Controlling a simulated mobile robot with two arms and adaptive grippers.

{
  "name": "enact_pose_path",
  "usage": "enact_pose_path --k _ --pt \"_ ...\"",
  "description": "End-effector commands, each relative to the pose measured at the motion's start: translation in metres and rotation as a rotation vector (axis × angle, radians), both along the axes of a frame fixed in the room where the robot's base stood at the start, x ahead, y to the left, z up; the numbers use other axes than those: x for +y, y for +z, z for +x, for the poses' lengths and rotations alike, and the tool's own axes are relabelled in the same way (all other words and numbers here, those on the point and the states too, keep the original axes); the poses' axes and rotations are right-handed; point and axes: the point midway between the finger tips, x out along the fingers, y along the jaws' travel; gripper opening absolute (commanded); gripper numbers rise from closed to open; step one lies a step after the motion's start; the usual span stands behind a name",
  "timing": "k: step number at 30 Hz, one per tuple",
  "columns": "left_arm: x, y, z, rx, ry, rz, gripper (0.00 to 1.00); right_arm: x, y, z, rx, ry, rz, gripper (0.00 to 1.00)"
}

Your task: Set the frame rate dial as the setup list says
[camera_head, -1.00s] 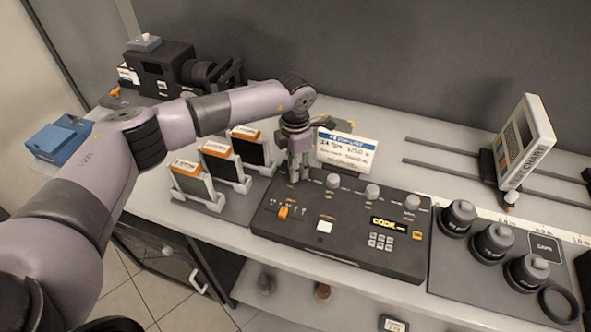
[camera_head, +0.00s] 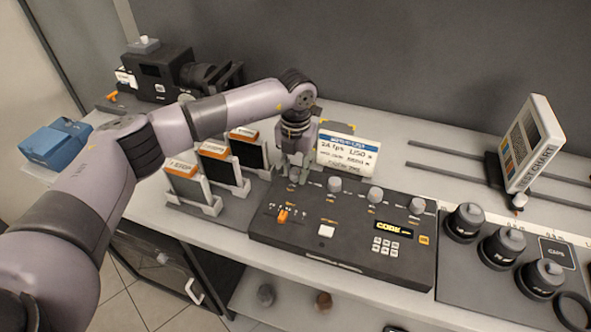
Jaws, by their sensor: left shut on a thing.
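The black control panel (camera_head: 340,257) lies on the bench with a row of grey dials along its back edge. My left gripper (camera_head: 296,178) points down at the panel's back left corner, shut on the leftmost dial, which its fingers mostly hide. I cannot read that dial's pointer or label. Three other dials stand free: one (camera_head: 334,185) just right of the gripper, one (camera_head: 375,195) further right and one (camera_head: 417,206) at the right end. The setup list (camera_head: 347,152) stands behind the panel; "24 fps" and what looks like 1/50 show on it. My right gripper is out of view.
Several cards in holders (camera_head: 215,152) stand close left of the gripper. Black lens-like cylinders (camera_head: 502,245) and a test chart (camera_head: 531,145) are at the right.

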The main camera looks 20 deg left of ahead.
Motion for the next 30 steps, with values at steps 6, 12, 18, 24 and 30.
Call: enact_pose_path --k 6,12,18,24,30 --pt "-0.0002 0.0009 0.0006 -0.002 0.036 -0.001 0.00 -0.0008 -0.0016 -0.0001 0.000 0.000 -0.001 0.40" --pt "-0.0002 0.0012 0.0007 -0.003 0.041 -0.001 0.00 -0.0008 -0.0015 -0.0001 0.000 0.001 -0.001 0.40" --pt "-0.0002 0.0012 0.0008 -0.003 0.041 -0.001 0.00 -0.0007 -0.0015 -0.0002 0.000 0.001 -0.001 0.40" --pt "-0.0002 0.0009 0.0006 -0.002 0.040 -0.001 0.40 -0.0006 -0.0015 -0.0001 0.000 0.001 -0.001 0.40" --pt "-0.0001 0.0005 0.0003 -0.001 0.039 -0.001 0.48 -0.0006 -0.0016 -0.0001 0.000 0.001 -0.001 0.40"
